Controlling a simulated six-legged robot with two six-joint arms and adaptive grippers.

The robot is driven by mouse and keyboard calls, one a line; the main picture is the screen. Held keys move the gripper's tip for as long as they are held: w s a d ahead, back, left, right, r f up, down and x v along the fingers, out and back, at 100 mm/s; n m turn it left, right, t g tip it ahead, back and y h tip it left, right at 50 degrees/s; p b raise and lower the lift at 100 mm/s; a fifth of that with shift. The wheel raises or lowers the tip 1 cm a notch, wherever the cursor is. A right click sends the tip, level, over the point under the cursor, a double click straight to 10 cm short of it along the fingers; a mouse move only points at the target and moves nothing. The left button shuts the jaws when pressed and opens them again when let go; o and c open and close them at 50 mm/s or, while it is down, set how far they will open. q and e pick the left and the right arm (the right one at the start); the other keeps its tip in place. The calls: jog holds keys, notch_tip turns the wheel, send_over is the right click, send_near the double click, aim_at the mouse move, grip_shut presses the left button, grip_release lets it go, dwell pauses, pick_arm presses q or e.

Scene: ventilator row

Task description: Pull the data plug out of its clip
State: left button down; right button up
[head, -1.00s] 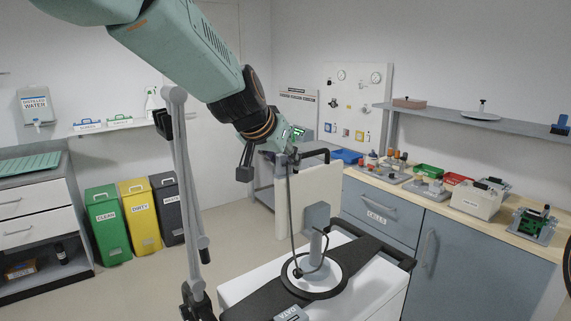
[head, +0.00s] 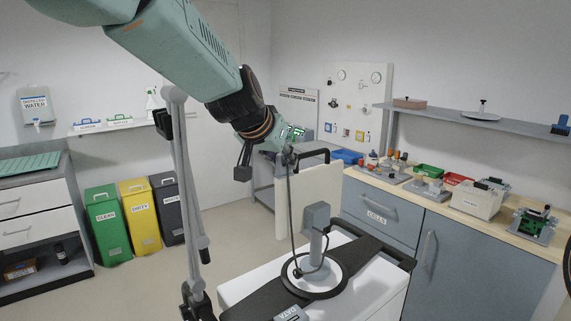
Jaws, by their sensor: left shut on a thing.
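My left gripper (head: 288,153) hangs over the white cart (head: 245,282), in front of the upright cream panel (head: 322,192). It is shut on a small dark piece at the top of a dark cable, which looks like the data plug; the fingers mostly hide it. The cable (head: 291,205) hangs from the gripper down to the round base (head: 312,283) on the cart. My right gripper does not show.
A jointed grey stand arm (head: 183,180) rises left of the cart. A wooden counter (head: 430,203) with several devices and trays runs along the right, under a grey shelf (head: 470,117). Green, yellow and dark bins (head: 140,215) stand at left. Floor between bins and cart is clear.

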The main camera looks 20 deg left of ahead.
aim_at(279, 155)
pick_arm(q)
jog(key=shift+w+a+r, duration=0.1)
jog(key=shift+w+r, duration=0.05)
jog(key=shift+r, duration=0.1)
dwell(0.6)
jog(key=shift+a+p, duration=0.15)
jog(key=shift+p, duration=0.15)
jog(key=shift+r, duration=0.2)
jog(key=shift+d+r+p, duration=0.2)
jog(key=shift+r+p, duration=0.4)
jog(key=shift+p, duration=0.05)
jog(key=shift+a+r+p, duration=0.2)
jog(key=shift+r+p, duration=0.25)
jog(key=shift+r, duration=0.1)
jog(key=shift+d+r+p, duration=0.15)
jog(key=shift+r+p, duration=0.35)
jog(key=shift+r, duration=0.1)
jog(key=shift+r+p, duration=0.45)
jog(key=shift+r, duration=0.05)
jog(key=shift+f, duration=0.1)
